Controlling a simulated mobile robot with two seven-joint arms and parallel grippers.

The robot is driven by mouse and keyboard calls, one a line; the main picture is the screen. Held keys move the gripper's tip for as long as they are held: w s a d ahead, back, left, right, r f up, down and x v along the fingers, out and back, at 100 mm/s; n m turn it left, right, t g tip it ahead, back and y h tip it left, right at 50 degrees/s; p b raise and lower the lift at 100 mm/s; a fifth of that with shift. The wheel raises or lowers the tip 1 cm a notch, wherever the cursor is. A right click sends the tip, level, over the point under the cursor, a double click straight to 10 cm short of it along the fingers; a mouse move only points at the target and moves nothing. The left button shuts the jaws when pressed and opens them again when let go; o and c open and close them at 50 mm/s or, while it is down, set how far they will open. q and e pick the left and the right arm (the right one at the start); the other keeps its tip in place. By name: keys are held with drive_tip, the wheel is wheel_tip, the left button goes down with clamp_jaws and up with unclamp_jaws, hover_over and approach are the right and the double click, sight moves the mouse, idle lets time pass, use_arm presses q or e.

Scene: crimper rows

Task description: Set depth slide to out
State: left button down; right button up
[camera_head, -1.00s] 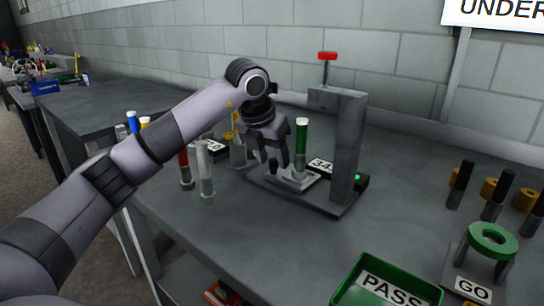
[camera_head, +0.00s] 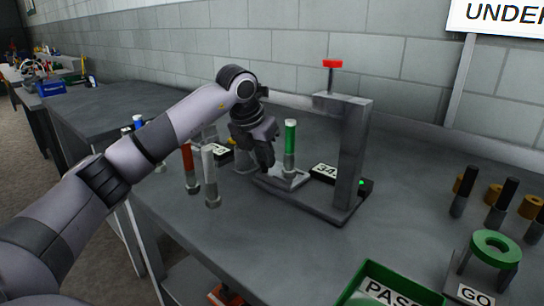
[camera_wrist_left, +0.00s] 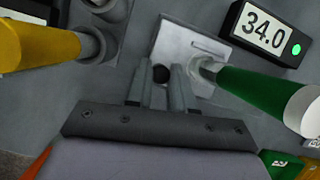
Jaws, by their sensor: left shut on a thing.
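The depth slide (camera_head: 296,180) is a pale plate at the foot of a grey press stand (camera_head: 353,150). It also shows in the left wrist view (camera_wrist_left: 183,42). A green-topped crimp piece (camera_head: 290,137) stands upright on it, leaning in from the right in the wrist view (camera_wrist_left: 255,88). My left gripper (camera_head: 266,162) is at the slide's left end, pointing down. In the wrist view its fingers (camera_wrist_left: 160,88) are shut on the slide's small dark knob (camera_wrist_left: 161,74), which they partly hide. My right gripper is not in view.
A display (camera_wrist_left: 264,30) reads 34.0 with a green light. A green PASS tray (camera_head: 350,290) and GO gauge (camera_head: 494,246) are front right.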

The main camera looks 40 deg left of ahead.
use_arm(q)
drive_tip(key=shift+a+r, duration=0.1)
drive_tip(key=shift+a, duration=0.15)
drive_tip(key=c, duration=1)
unclamp_jaws()
drive_tip(key=v, duration=0.7)
